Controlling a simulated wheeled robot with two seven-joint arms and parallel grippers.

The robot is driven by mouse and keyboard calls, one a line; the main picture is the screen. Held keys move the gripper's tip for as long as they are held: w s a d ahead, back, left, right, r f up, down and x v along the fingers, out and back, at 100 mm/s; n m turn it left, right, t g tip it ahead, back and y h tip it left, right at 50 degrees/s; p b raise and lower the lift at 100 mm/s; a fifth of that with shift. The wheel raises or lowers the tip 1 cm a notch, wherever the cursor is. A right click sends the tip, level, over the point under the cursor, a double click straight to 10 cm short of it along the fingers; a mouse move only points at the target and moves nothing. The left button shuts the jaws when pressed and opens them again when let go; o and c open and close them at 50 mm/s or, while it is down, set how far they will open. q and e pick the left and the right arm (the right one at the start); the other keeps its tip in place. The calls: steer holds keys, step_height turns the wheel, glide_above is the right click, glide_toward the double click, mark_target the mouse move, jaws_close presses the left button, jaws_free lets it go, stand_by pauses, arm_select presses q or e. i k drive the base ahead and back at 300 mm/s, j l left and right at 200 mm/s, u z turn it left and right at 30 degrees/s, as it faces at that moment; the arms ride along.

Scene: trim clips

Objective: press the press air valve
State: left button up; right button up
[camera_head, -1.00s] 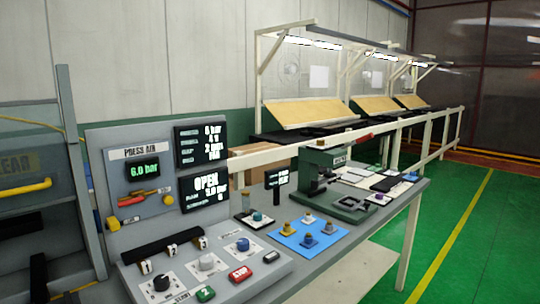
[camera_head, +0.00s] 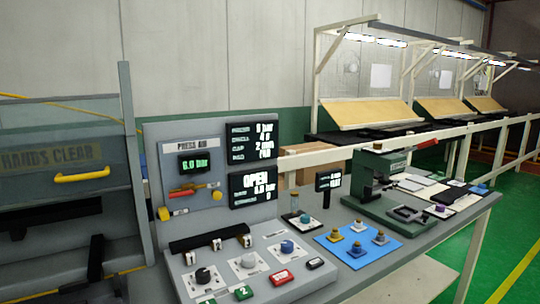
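The press air panel (camera_head: 187,147) stands upright at the left of the bench, with a green display (camera_head: 194,163) reading 6.0 bar. Neither of my grippers is in view, and nothing touches the valve.
A sloped console with several knobs (camera_head: 205,275) and a red stop button (camera_head: 282,277) lies below the panel. A green press (camera_head: 385,185) and blue mat (camera_head: 357,244) stand to the right. A guard with a yellow handle (camera_head: 82,176) is at the left.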

mark_target(189, 191)
steer(key=u, duration=2.4)
steer(key=i+l+z, duration=0.1)
steer(key=z, duration=0.4)
steer(key=i+l+z, duration=0.1)
steer(key=z, duration=0.35)
steer(key=i+l+z, duration=0.1)
steer(key=z, duration=0.4)
steer(key=i+z, duration=0.1)
steer(key=z, duration=0.4)
